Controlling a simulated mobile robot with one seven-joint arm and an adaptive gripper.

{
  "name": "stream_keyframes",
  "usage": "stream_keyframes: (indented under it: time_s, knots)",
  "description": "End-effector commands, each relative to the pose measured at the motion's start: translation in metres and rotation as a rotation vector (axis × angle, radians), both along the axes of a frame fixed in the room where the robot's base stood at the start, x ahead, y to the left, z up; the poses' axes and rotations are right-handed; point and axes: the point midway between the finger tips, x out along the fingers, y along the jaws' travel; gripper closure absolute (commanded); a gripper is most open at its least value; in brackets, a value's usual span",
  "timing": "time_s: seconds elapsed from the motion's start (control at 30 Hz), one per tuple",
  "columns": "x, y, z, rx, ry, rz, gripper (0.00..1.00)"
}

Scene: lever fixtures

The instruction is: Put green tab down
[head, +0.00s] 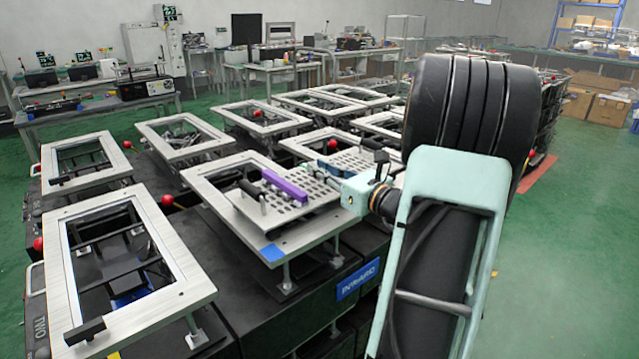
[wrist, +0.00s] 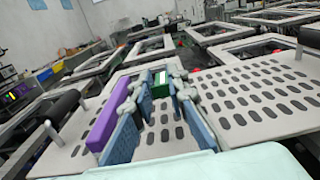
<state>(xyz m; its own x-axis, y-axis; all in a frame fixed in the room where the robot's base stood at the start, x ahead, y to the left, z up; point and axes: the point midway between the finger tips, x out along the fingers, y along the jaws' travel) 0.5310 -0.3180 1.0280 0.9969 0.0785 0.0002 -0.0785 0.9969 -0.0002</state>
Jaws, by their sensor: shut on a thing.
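The green tab (wrist: 160,88) shows in the wrist view as a small dark-green block between the far ends of my blue-grey fingers. My gripper (wrist: 157,77) is shut on it, above a light perforated plate (wrist: 250,95). I cannot tell whether the tab touches the plate. A purple bar (wrist: 108,115) lies just left of my left finger; it also shows in the head view (head: 285,186). In the head view, my arm comes in from the right over the plate (head: 285,212), and the green tab cannot be made out.
Black handles stand on the plate left of the purple bar, one in the wrist view (wrist: 60,105) and one in the head view (head: 250,190). Another black handle (wrist: 309,37) stands at the wrist view's right edge. Several metal frames with red knobs surround the plate.

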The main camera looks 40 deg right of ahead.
Motion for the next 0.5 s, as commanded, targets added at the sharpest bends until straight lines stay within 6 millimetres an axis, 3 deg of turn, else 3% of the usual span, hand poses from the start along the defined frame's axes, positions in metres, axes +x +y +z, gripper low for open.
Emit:
stream_keyframes:
  time_s: [0.3,0.5]
  knots:
    - [0.009,-0.004,-0.037,0.003,0.001,0.000,0.93]
    - [0.009,-0.004,-0.038,-0.001,0.000,0.000,0.93]
